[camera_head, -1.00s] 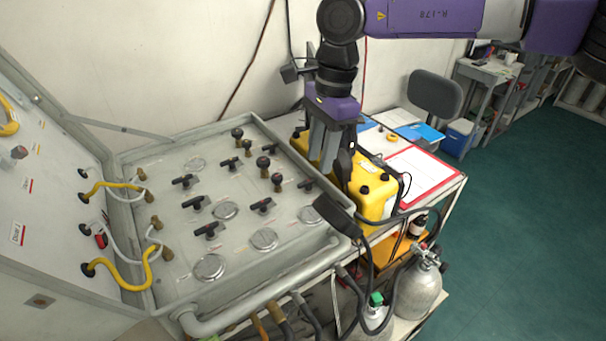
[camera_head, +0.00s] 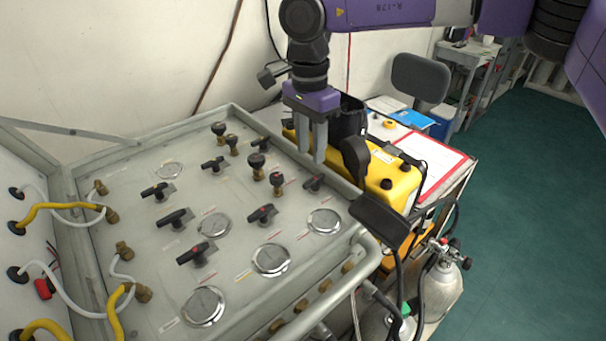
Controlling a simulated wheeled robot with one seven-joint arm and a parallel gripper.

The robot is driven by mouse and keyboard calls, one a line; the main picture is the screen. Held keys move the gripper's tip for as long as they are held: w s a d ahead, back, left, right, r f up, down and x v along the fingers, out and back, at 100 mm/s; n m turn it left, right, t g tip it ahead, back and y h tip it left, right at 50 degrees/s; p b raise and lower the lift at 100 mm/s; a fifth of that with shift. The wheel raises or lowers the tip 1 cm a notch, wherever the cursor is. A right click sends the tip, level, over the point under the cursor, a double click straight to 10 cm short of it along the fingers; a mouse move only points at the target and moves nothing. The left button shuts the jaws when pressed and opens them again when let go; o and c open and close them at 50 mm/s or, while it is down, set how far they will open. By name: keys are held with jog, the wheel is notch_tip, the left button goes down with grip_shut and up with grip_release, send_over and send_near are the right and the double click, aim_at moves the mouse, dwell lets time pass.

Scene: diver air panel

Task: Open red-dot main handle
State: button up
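The grey air panel (camera_head: 130,205) carries several black lever handles. One lever (camera_head: 262,214) in the middle right and one lever (camera_head: 196,253) at the front left seem to bear a small reddish mark; the marks are too small to tell which is the red-dot main handle. Another lever (camera_head: 314,182) lies near the panel's right edge, just below my gripper in the picture. My gripper (camera_head: 312,153) points down above the panel's back right edge. Its two fingers are apart with a narrow gap, and nothing shows between them.
Black round knobs (camera_head: 257,162) stand up between the levers. Round gauges (camera_head: 272,260) line the front. Yellow and white hoses (camera_head: 60,207) run to the open lid at left. A yellow case (camera_head: 400,187) stands behind the panel's right edge.

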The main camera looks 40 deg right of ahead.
aim_at(312, 180)
notch_tip(312, 180, down, 7)
jog(key=shift+s+f+p, duration=0.15)
jog(key=shift+p, duration=0.55)
grip_shut()
